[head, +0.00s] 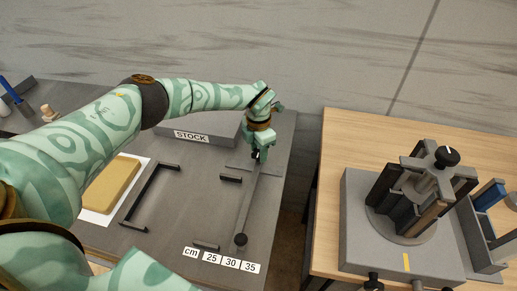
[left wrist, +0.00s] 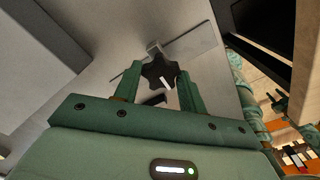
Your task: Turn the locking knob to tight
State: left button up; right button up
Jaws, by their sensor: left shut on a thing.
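The locking knob, a black star-shaped knob (left wrist: 158,72) with a white mark, shows in the left wrist view between the two green fingers of my left gripper (left wrist: 160,88). The fingers are shut on its sides. In the head view my left gripper (head: 261,152) points down at the far end of a dark bar (head: 247,205) on the grey table, and hides most of the knob there. A teal forked part (left wrist: 281,104) at the right of the left wrist view may be my right gripper; it is too small to tell its state.
A STOCK block (head: 205,128) stands behind the bar. Black brackets (head: 150,190), a yellow slab (head: 112,185) and a cm scale (head: 221,260) lie on the grey table. A gap separates it from a wooden table (head: 345,135) with a clamp fixture (head: 405,195).

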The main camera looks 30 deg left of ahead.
aim_at(258, 152)
pick_arm(q)
jog(key=shift+w+r, duration=0.1)
jog(key=o, duration=1)
notch_tip(258, 152, up, 16)
jog(key=shift+r+p, duration=0.1)
jog(key=shift+p, duration=1.1)
